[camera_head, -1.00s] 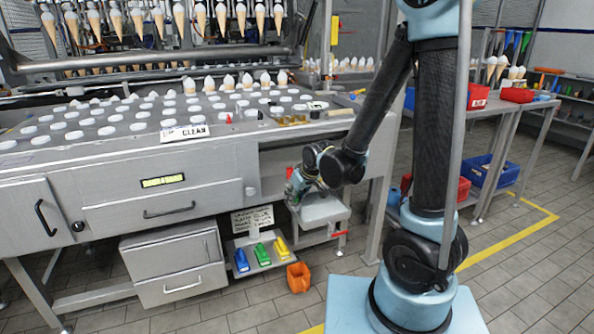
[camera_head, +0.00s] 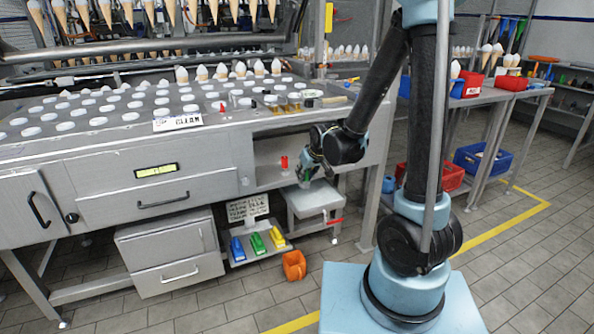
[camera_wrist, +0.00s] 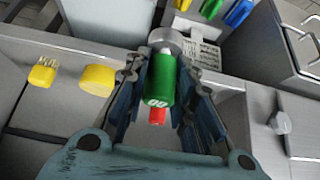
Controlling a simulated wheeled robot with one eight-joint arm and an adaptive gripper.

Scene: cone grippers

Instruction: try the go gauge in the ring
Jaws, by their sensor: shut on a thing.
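My gripper (camera_wrist: 160,100) is shut on a green cylindrical gauge (camera_wrist: 162,80) in the wrist view. The gauge has a red end (camera_wrist: 157,117) towards the camera and a pale tip at its far end. A grey round metal piece, probably the ring (camera_wrist: 177,38), lies at that tip; I cannot tell whether the tip is inside it, touching, or just in front. In the head view my gripper (camera_head: 312,167) is at the open bay of the machine bench, above a grey stand, with a little green showing below it. The ring is not clear there.
A red cylinder (camera_head: 284,163) stands in the bay. Two yellow pieces (camera_wrist: 98,79) show left in the wrist view. The grey stand (camera_head: 316,201) is below my gripper. Blue, green and yellow scoops (camera_head: 258,243) and an orange container (camera_head: 294,265) are lower. The bench (camera_head: 110,172) is close.

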